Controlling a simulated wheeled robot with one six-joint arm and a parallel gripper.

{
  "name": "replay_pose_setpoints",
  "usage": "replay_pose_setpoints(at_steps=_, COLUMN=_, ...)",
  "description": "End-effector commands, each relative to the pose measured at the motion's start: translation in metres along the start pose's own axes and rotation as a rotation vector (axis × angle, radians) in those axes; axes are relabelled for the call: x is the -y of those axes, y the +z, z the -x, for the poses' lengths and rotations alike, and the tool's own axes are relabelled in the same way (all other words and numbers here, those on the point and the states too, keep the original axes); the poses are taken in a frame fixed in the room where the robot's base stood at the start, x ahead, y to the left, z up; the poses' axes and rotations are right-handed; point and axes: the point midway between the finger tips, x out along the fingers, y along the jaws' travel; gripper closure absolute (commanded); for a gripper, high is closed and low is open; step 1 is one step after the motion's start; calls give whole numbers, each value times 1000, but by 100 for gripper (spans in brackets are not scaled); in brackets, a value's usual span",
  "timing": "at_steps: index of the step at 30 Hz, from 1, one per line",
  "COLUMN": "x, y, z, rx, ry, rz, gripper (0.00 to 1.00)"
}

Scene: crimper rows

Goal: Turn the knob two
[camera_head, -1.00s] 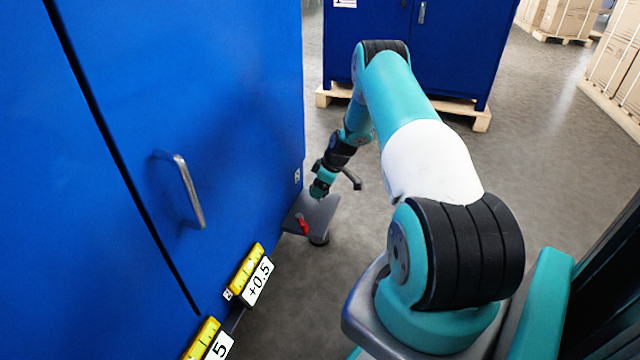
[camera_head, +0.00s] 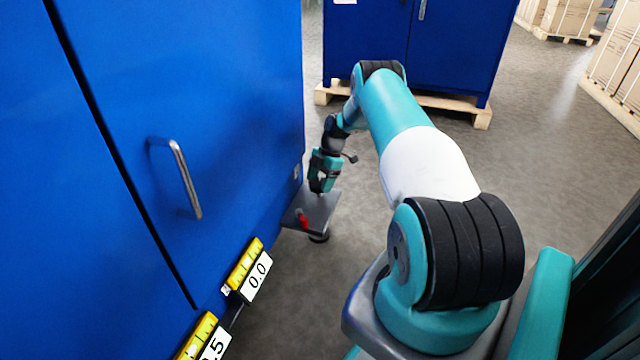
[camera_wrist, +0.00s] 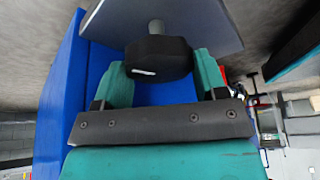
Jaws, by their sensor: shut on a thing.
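In the wrist view, a black faceted knob (camera_wrist: 158,58) with a short white mark sits on a metal shaft from a grey plate (camera_wrist: 215,22). The teal fingers of my gripper (camera_wrist: 161,72) stand on both sides of it, shut on it. In the head view, my gripper (camera_head: 319,186) points down at the far end of the grey plate (camera_head: 322,208) beside the blue cabinet. The knob between the fingers is hidden there. I see no number on the knob, so I cannot tell which one it is.
A small red part (camera_head: 303,218) lies on the plate's near side. Nearer, a yellow block (camera_head: 246,263) has a sign (camera_head: 258,275) reading "0.0"; another sign (camera_head: 216,346) is partly cut off. The blue cabinet (camera_head: 225,90) with its handle (camera_head: 183,178) walls off the left.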

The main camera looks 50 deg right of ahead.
Motion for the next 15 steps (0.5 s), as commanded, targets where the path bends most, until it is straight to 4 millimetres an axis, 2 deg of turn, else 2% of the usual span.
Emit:
replay_pose_setpoints(at_steps=6, x=-1, y=1, z=-2, rx=0, ry=-62, rz=147, gripper=58)
replay_pose_setpoints(at_steps=15, x=-1, y=0, z=-1, rx=0, ry=-110, rz=265, gripper=58)
